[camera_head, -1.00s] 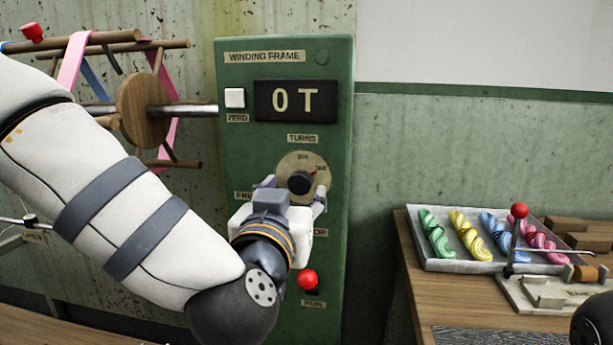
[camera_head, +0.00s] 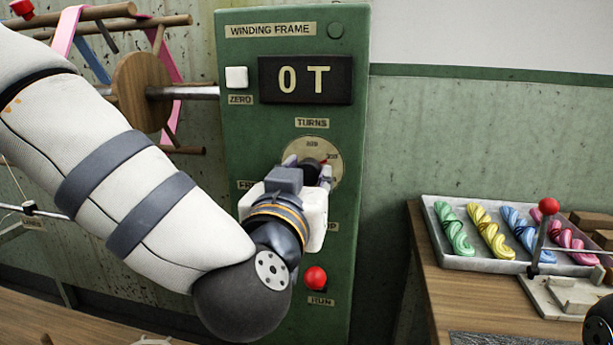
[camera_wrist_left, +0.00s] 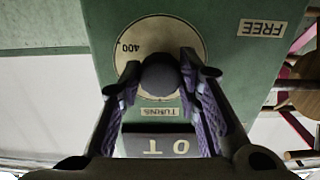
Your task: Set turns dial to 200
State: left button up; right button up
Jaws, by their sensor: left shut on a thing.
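The turns dial has a round cream plate (camera_head: 322,148) and a dark knob (camera_head: 311,167) on the green winding frame panel, under the TURNS label (camera_head: 312,123). My left gripper (camera_head: 308,172) is shut on the knob, one finger on each side. The wrist view shows the fingers flanking the dark knob (camera_wrist_left: 160,75), with 400 printed on the plate (camera_wrist_left: 147,32). A red pointer mark shows to the knob's right in the head view, near a number that looks like 300. Another number, likely 200, sits at the plate's top. My right gripper is not in view.
The display (camera_head: 305,80) reads 0T, with the white ZERO button (camera_head: 236,77) at its left. A red RUN knob (camera_head: 316,277) sits below my left wrist. A tray (camera_head: 490,264) of coloured skeins stands on the table at right.

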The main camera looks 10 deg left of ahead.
pick_arm(q)
jog(key=shift+r+n+p, duration=0.2)
jog(key=shift+n+p, duration=0.2)
jog(key=shift+n, duration=0.9)
jog(key=n, duration=0.3)
jog(key=shift+f+n+p, duration=0.25)
jog(key=shift+n+p, duration=0.05)
jog(key=shift+n, duration=0.1)
jog(key=n, duration=0.5)
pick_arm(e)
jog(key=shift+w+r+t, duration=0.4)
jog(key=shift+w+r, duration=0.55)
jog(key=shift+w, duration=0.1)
pick_arm(q)
jog(key=shift+n, duration=0.3)
jog(key=o, duration=1.1)
jog(key=shift+w+d, duration=0.1)
jog(key=shift+w, duration=0.05)
jog(key=shift+o, duration=0.2)
